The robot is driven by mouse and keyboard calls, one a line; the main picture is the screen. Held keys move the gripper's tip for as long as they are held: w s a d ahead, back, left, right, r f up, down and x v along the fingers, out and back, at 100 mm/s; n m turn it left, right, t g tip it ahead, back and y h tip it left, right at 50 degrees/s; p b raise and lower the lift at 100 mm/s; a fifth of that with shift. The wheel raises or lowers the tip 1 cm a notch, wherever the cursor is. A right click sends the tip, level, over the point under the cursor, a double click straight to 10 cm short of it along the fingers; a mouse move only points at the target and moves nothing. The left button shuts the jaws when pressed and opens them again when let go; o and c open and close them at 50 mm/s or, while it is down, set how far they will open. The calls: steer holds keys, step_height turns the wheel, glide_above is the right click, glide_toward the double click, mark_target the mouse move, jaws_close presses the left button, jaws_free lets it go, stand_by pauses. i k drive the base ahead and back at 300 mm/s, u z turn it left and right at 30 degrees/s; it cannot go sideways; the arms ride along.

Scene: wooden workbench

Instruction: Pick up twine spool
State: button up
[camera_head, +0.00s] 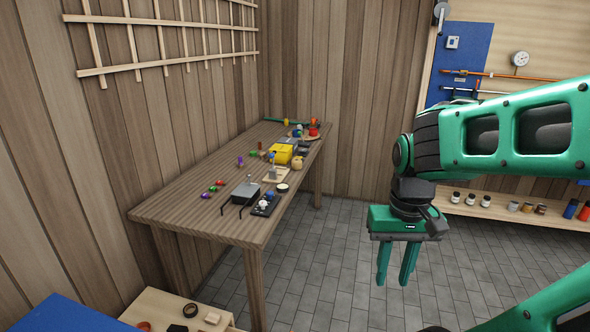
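A small tan, rounded thing (298,163) sits near the right edge of the wooden workbench (175,208), beside a yellow box (281,154). It looks like the twine spool, but it is too small to be sure. My green gripper (395,279) hangs in the air to the right of the bench, over the floor, well apart from the tan thing. Its fingers point down with a gap between them, and nothing is held.
A dark grey box (245,194), a black tray (265,204) and a round white-topped thing (283,187) stand towards the bench's near end. Several small coloured items lie on its left side. A wooden shelf (480,209) with jars is at the right. Tiled floor lies between.

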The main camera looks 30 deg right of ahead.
mark_target(296, 163)
steer(key=k, duration=0.55)
steer(key=z, duration=0.6)
steer(key=i, duration=1.05)
steer(key=z, duration=0.5)
steer(key=i, duration=1.3)
steer(key=u, duration=0.25)
